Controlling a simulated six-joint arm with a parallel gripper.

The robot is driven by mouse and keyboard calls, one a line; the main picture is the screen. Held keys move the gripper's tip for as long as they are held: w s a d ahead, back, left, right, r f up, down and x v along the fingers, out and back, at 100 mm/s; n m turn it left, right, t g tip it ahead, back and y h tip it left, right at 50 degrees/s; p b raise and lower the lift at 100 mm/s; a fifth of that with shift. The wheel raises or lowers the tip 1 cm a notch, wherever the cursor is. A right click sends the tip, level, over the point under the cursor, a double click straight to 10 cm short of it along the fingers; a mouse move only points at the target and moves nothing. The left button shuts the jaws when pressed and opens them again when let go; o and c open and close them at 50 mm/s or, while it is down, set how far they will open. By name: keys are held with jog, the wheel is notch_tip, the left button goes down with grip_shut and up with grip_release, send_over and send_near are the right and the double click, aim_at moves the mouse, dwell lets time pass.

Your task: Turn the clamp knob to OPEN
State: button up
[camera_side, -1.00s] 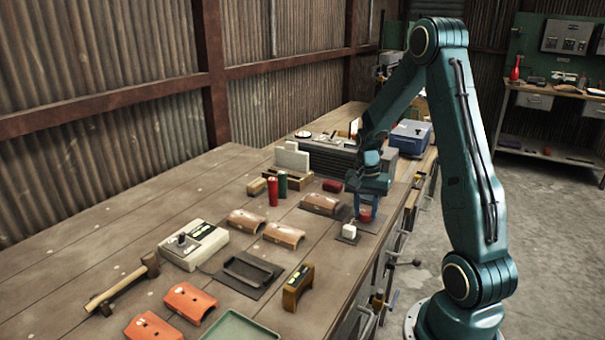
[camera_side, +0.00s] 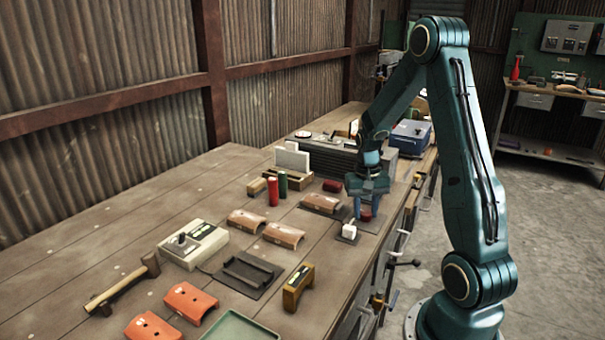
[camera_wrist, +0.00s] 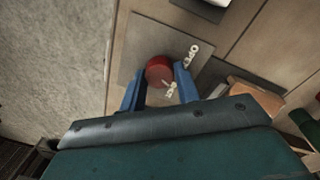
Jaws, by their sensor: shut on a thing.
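The red clamp knob (camera_wrist: 159,71) is round and sits on a grey plate (camera_wrist: 148,45) in the wrist view. White lettering reading OPEN stands on the plate to the right of the knob, and a second white label lies just below it, too small to read surely. A pale mark shows near the knob's lower edge. My gripper (camera_wrist: 160,80) has its blue fingers on either side of the knob, shut on it. In the side view my gripper (camera_side: 367,208) points down over the knob, which it partly hides.
Brown curved covers (camera_side: 322,203), red and green cylinders (camera_side: 272,191) and a dark ribbed unit (camera_side: 330,158) are nearby. The bench's edge is just right of the knob.

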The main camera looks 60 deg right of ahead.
aim_at(365, 214)
jog(key=n, duration=1.3)
jog(key=shift+n+t, duration=0.3)
jog(key=shift+t, duration=0.1)
jog(key=o, duration=1)
jog(key=r, duration=1.4)
jog(key=shift+s+a, duration=0.15)
jog(key=shift+a, duration=0.2)
